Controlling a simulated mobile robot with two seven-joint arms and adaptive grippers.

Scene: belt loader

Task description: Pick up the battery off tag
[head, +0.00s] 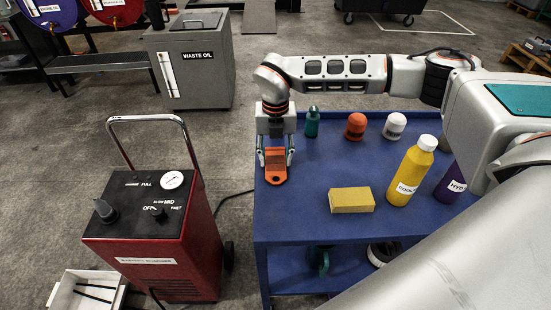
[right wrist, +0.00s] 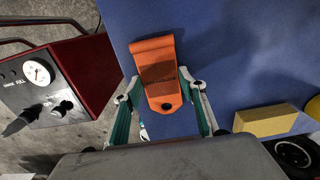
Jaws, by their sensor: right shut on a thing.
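The orange battery off tag (head: 275,168) is at the left edge of the blue cart top, below my right gripper (head: 275,153). In the right wrist view the tag (right wrist: 156,62) sits between the two fingers of the right gripper (right wrist: 161,82), which is shut on it. Dark lettering on the tag is too small to read. Whether the tag touches the cart top cannot be told. My left gripper is not in view.
The blue cart (head: 300,225) also holds a yellow sponge-like block (head: 351,200), a yellow coolant bottle (head: 411,172), a purple bottle (head: 450,186), and small teal, orange and white containers. A red battery charger (head: 160,245) stands left of the cart. A grey waste oil bin (head: 205,75) stands behind.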

